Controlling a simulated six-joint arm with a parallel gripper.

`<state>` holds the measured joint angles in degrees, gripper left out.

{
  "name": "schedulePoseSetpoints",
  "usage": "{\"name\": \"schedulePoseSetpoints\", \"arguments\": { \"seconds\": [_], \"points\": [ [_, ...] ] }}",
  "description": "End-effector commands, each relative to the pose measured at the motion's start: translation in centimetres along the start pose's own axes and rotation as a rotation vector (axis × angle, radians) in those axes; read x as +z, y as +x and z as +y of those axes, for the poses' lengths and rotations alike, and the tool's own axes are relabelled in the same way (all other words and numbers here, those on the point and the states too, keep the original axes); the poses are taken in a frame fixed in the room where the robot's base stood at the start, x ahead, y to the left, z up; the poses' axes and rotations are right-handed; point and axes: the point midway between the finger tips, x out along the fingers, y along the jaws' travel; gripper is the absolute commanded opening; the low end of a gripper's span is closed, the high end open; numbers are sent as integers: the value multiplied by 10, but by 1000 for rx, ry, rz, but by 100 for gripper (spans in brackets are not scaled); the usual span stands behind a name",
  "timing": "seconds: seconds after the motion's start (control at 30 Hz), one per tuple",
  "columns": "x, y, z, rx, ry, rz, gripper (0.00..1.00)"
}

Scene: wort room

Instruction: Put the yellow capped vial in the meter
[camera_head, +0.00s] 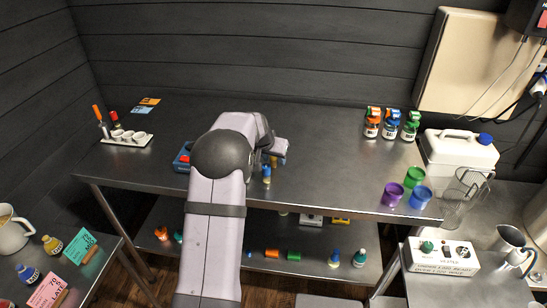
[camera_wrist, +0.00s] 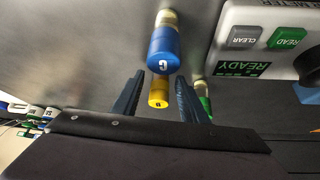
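The yellow capped vial (camera_wrist: 159,94) shows in the wrist view between the two fingers of my gripper (camera_wrist: 157,98). The fingers are apart and I see no contact with it. A blue capped vial (camera_wrist: 163,52) stands beside it in line, and a green capped vial (camera_wrist: 204,104) is to the right. The meter (camera_wrist: 270,40), with CLEAR and READ buttons and a READY display, is at upper right in the wrist view. In the head view the blue vial (camera_head: 267,174) shows beside my arm, which hides most of the gripper.
A lower shelf (camera_head: 220,235) holds more vials. The table middle right of my arm is clear.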

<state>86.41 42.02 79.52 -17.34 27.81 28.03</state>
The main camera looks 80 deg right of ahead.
Motion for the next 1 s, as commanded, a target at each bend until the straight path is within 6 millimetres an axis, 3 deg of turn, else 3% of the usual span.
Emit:
{"name": "schedulePoseSetpoints", "arguments": {
  "seconds": [0.53,0.9,1.0],
  "points": [
    [1,-60,-2,-2,0,4,40],
    [2,-70,-2,-1,-1,1,40],
    [6,-72,-10,-9,-16,-4,40]
  ]
}}
